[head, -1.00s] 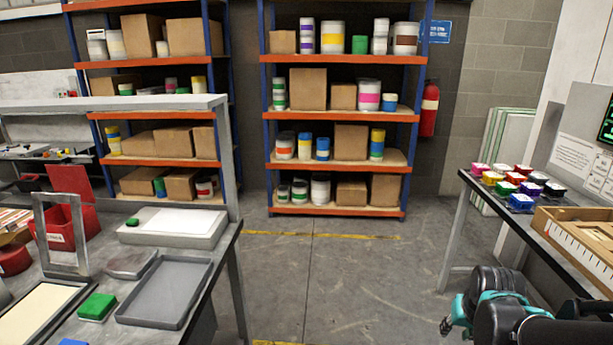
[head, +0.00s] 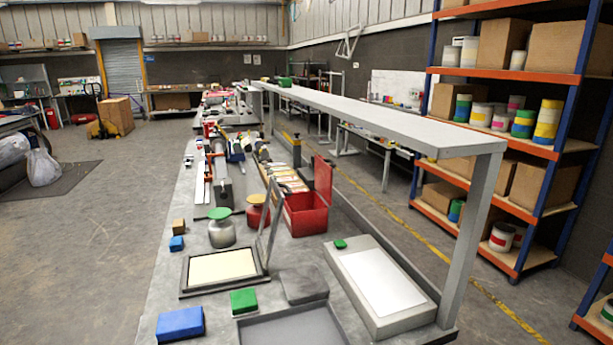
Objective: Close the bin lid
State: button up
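A red bin (head: 304,221) stands on the long grey workbench, right of the middle of the head view. Its red lid (head: 323,181) stands open, raised upright at the bin's right side. The bin's inside looks dark, and I cannot make out anything in it. A thin grey frame (head: 271,217) stands on the bench just in front and left of the bin and is apart from the lid. My gripper is not in view.
The workbench (head: 165,281) carries a blue block (head: 180,323), a green block (head: 243,301), a framed panel (head: 221,267) and a grey box with a white top (head: 383,285). A raised shelf (head: 400,122) runs along its right side. Open floor (head: 95,215) lies left.

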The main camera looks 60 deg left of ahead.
aim_at(323, 171)
jog(key=i+l+u, duration=0.15)
jog(key=i+u, duration=0.15)
jog(key=u, duration=0.2)
jog(key=i+l+u, duration=0.2)
jog(key=u, duration=0.3)
jog(key=i+l+u, duration=0.3)
jog(key=u, duration=0.2)
jog(key=i+l+u, duration=0.15)
jog(key=l+u, duration=0.35)
jog(key=i+l+u, duration=0.2)
jog(key=l+u, duration=0.25)
jog(key=i+l+u, duration=0.1)
jog(key=l+u, duration=0.85)
jog(key=l, duration=0.15)
jog(key=k+l, duration=0.15)
jog(key=i, duration=0.1)
jog(key=j+u, duration=0.05)
